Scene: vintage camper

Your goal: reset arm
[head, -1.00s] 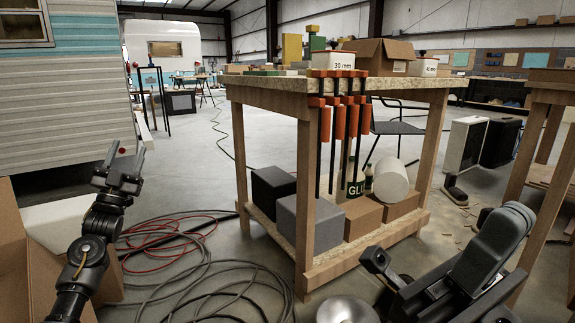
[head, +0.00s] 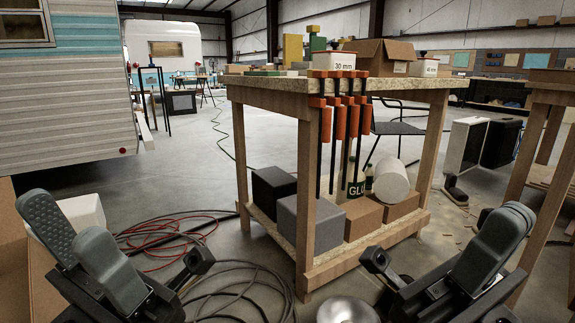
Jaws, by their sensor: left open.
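My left gripper (head: 66,222) is at the lower left of the head view, close to the camera. Its two grey-padded fingers stand apart and nothing shows between them. My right gripper (head: 510,220) is at the lower right, close to the camera, in a similar folded pose. Its fingers overlap from this angle, so the gap between them is hidden. No held object is visible at either gripper.
A wooden workbench (head: 306,205) with hanging orange-handled clamps (head: 340,120) stands ahead, between the grippers. Cables (head: 240,290) lie on the floor left of it. A cardboard box (head: 14,230) is beside my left arm. Another table (head: 548,97) stands right.

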